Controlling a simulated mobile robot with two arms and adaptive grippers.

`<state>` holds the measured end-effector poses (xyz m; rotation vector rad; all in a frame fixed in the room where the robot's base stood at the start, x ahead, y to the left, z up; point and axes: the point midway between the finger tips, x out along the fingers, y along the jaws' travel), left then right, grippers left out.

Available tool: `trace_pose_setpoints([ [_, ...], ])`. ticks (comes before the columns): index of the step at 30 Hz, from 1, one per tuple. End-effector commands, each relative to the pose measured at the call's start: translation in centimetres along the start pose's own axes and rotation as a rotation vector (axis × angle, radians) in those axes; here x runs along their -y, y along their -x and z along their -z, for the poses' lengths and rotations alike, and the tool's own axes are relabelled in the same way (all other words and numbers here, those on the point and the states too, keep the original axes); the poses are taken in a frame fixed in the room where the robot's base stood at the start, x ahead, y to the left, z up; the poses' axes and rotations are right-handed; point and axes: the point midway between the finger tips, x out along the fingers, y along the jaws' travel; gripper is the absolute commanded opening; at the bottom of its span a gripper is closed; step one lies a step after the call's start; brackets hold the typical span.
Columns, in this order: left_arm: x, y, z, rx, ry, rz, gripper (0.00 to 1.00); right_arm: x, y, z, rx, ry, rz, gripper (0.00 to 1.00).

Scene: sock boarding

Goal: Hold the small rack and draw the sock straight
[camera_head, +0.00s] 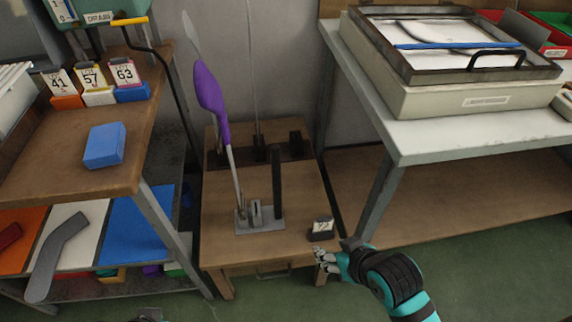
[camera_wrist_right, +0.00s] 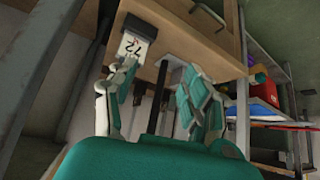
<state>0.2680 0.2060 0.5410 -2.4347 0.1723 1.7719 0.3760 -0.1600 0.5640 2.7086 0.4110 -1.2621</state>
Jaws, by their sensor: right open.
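A purple sock (camera_head: 211,92) sits partway along a thin upright board whose grey tip (camera_head: 190,35) shows above it. The board's pale lower part (camera_head: 236,175) runs down to the small rack (camera_head: 268,224), a grey plate with a short upright, on the small wooden table (camera_head: 225,251). The sock looks slightly tilted and bunched. My right gripper (camera_head: 327,262) is open and empty at the table's front right corner, below the number card (camera_head: 323,223). In the right wrist view its spread fingers (camera_wrist_right: 165,92) are near the card (camera_wrist_right: 136,45).
A dark post (camera_head: 277,180) stands beside the rack. A left bench holds a blue block (camera_head: 104,145) and numbered cards (camera_head: 91,79). A grey table (camera_head: 440,142) at right bears a framed tray (camera_head: 455,65). Green floor (camera_head: 460,270) is open at front right.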

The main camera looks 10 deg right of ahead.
Motion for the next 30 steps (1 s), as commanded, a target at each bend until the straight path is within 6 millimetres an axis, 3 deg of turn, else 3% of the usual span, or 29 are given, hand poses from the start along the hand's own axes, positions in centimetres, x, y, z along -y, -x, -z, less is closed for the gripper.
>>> trace_pose_setpoints([
  [1,0.0,0.0,0.0,0.0,0.0,0.0,0.42,0.3,-1.0,2.8,-0.095,0.027,0.022,0.5],
  [6,0.0,0.0,0.0,0.0,0.0,0.0,0.42,1.5,-2.4,11.0,-0.395,0.079,0.1,0.5],
  [10,0.0,0.0,0.0,0.0,0.0,0.0,0.42,1.9,-2.2,15.2,-0.556,0.096,0.142,0.5],
  [13,0.0,0.0,0.0,0.0,0.0,0.0,0.42,2.1,-1.9,17.0,-0.629,0.102,0.16,0.5],
  [19,0.0,0.0,0.0,0.0,0.0,0.0,0.42,2.3,-2.2,18.3,-0.673,0.102,0.171,0.5],
  [30,0.0,0.0,0.0,0.0,0.0,0.0,0.42,3.0,-5.3,20.8,-0.671,0.101,0.17,0.5],
])
